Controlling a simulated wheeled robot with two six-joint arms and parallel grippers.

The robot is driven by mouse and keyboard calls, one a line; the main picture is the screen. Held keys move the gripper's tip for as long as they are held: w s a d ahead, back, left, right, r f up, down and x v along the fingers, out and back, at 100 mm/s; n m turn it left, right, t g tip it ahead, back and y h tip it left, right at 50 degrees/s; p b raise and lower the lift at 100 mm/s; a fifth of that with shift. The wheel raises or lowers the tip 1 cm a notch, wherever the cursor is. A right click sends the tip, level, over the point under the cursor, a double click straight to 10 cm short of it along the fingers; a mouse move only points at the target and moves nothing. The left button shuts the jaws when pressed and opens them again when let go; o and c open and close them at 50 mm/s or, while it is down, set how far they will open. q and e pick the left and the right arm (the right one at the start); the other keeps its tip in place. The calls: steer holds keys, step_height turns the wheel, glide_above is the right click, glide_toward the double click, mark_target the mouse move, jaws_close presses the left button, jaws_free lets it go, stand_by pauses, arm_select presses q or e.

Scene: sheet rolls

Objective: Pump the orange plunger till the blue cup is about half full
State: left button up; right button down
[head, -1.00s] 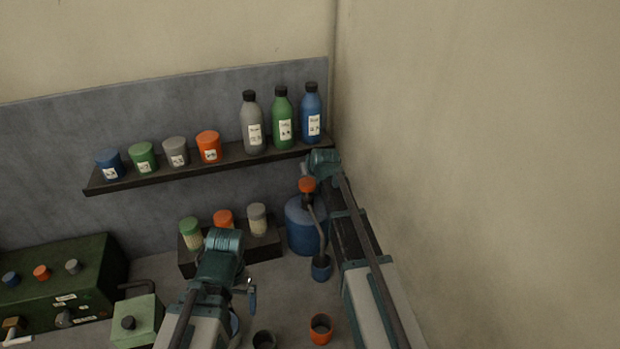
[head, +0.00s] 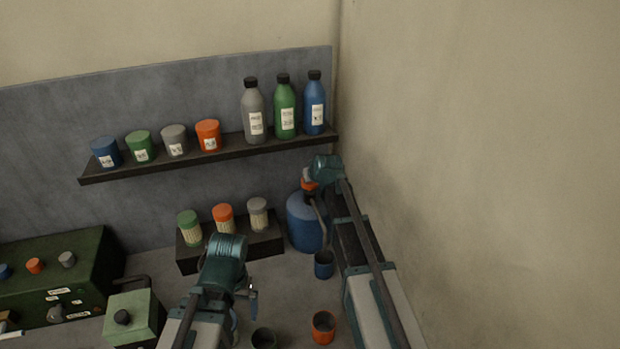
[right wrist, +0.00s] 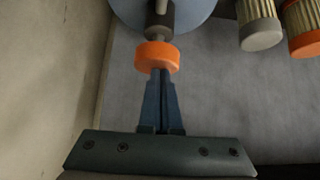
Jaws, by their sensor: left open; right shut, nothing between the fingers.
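The orange plunger (head: 309,185) tops the blue pump bottle (head: 305,224) near the wall corner. In the head view my right gripper (head: 309,175) partly covers it. In the right wrist view the plunger (right wrist: 157,58) is at the tips of my right gripper (right wrist: 160,74), which is shut with nothing between its fingers; whether they touch it I cannot tell. The blue cup (head: 324,266) stands upright below the bottle's curved spout; its fill level cannot be made out. My left gripper (head: 252,290) is open, low over the table, left of the cup.
An orange cup (head: 323,327) and a dark green cup (head: 263,339) stand at the front. A rack (head: 232,253) holds several capped jars. A shelf (head: 215,157) above carries jars and bottles. A green box (head: 133,315) stands left. The bare wall is close on the right.

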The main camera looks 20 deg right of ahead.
step_height(320, 180, down, 2)
steer(key=shift+f+b, duration=0.25)
steer(key=shift+b, duration=0.4)
steer(key=shift+s+r, duration=0.15)
arm_select(q)
step_height(320, 180, down, 2)
steer(key=shift+f, duration=0.1)
steer(key=shift+r, duration=0.2)
arm_select(e)
steer(key=shift+r, duration=0.1)
steer(key=shift+r+p, duration=0.55)
steer(key=shift+p, duration=0.3)
step_height(320, 180, up, 3)
steer(key=p, duration=0.3)
steer(key=shift+r, duration=0.2)
arm_select(q)
step_height(320, 180, up, 11)
steer(key=p, duration=0.6)
steer(key=shift+d+p, duration=0.2)
steer(key=shift+p, duration=0.2)
arm_select(e)
steer(key=v, duration=0.9)
steer(key=shift+s, duration=0.2)
steer(key=shift+r, duration=0.1)
